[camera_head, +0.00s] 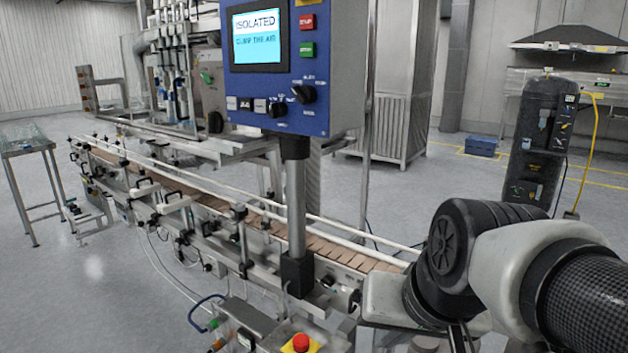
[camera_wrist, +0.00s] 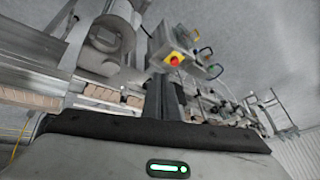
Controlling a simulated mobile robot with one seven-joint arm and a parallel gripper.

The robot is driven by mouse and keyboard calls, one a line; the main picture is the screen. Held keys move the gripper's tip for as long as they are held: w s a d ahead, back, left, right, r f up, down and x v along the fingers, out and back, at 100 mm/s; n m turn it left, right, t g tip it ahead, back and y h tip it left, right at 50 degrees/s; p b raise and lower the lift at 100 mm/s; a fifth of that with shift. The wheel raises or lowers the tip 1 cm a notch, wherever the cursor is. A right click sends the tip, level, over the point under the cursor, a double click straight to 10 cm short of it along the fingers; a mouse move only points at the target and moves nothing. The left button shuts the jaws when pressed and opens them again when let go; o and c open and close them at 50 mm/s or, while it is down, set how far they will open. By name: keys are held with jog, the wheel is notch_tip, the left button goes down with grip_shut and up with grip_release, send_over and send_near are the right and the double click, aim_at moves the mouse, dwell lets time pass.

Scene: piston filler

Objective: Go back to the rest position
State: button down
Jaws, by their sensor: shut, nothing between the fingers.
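My gripper shows in the wrist view (camera_wrist: 166,85), its dark fingers together in the middle above the grey gripper body. Nothing is between the fingers. In the head view my arm comes in from the right and bends down at the lower right, and the gripper's end is mostly out of the picture there. The piston filler's blue control panel (camera_head: 338,70) stands on a grey post in the head view. Its screen (camera_head: 259,41) reads "ISOLATED" and a second line about the air. The gripper is apart from the panel.
The conveyor (camera_head: 215,203) runs from the left back to my arm. A red emergency stop (camera_head: 301,342) on a yellow plate is at the bottom; it also shows in the wrist view (camera_wrist: 175,60). A black cabinet (camera_head: 541,140) stands behind my arm. Open floor lies at the left.

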jog(key=s+d+n+h, duration=0.1)
jog(key=s+d, duration=0.3)
notch_tip(320, 180, up, 17)
jog(key=p, duration=1.7)
jog(key=shift+a, duration=0.15)
